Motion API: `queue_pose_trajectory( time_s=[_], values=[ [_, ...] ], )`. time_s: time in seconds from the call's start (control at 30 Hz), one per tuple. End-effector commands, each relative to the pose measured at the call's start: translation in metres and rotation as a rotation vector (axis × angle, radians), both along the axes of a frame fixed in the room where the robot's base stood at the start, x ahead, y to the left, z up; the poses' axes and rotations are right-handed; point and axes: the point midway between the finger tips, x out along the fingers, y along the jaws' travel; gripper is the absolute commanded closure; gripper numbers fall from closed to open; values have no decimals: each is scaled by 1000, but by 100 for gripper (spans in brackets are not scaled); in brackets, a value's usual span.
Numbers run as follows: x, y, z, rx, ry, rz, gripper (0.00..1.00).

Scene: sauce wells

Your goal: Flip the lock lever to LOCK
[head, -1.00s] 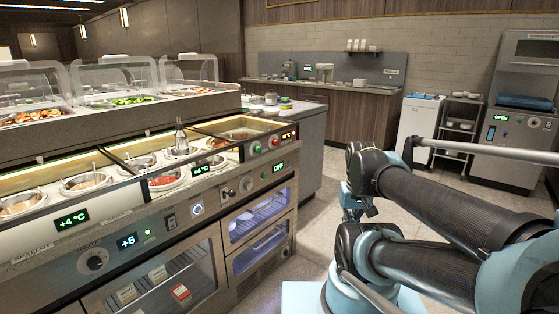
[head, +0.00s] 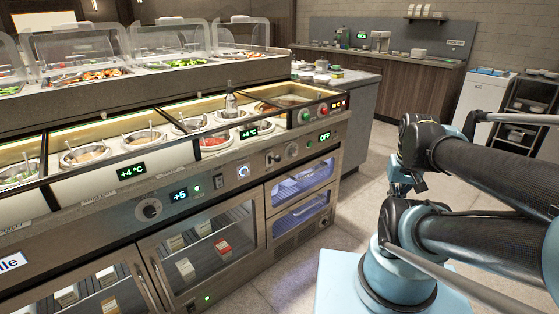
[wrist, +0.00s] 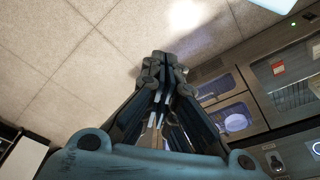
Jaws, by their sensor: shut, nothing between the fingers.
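The front panel of the sauce-well counter (head: 100,212) shows in the head view. My gripper (wrist: 163,62) is shut and empty in the wrist view, over the tiled floor, apart from the counter front at the right. In the head view my folded arm is right of the counter.
Glass-doored cabinets (head: 207,247) fill the counter's lower front. Sauce wells with a bottle (head: 230,105) are on top, below clear food covers (head: 158,40). Open tiled floor (head: 345,205) lies between the counter and my arm. A back counter (head: 380,62) and a shelf cart (head: 525,108) stand beyond.

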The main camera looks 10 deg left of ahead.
Motion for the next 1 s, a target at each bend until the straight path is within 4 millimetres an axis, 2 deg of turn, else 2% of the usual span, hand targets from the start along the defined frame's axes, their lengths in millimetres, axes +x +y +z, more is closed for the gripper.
queue_pose_trajectory(
  time_s=[0.03, 0.17, 0.47, 0.77, 1.0],
  values=[
    [-7, 1, 3, 0, -7, 3, 100],
    [1, 5, 11, -1, -8, 27, 100],
    [45, 32, 49, -8, -12, 157, 100],
    [93, 75, 82, -16, -17, 297, 100],
    [131, 120, 102, -22, -22, 408, 100]
  ],
)
